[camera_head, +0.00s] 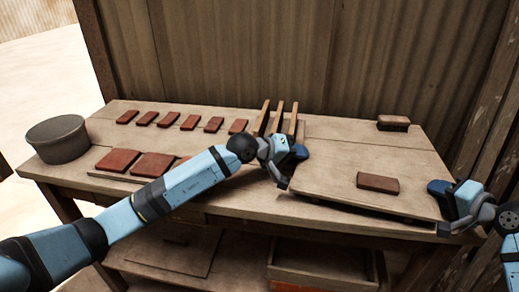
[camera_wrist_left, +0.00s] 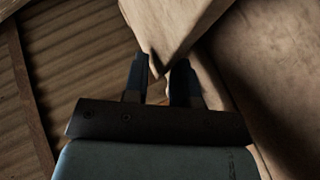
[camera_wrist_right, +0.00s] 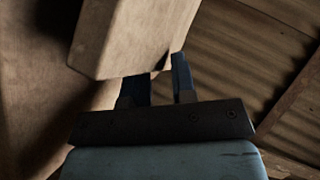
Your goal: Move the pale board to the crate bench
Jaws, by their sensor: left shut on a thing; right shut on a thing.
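The pale board (camera_head: 330,185) is a flat light wooden slab over the right part of the workbench, with a dark red tile (camera_head: 378,183) lying on it. A dark gap shows under its front edge, so it seems slightly raised there. My left gripper (camera_head: 292,168) is shut on its left end, and my right gripper (camera_head: 440,208) is shut on its right end. The board also shows between the fingers in the left wrist view (camera_wrist_left: 168,30) and the right wrist view (camera_wrist_right: 125,40). I cannot identify a crate bench in these frames.
The workbench (camera_head: 240,207) carries a row of small red tiles (camera_head: 168,120), larger red tiles (camera_head: 152,164) on another board, upright wooden slats (camera_head: 277,118), a grey bucket (camera_head: 58,140) and a brick (camera_head: 393,122). A wooden box (camera_head: 322,268) sits below. A corrugated wall (camera_head: 300,50) stands behind.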

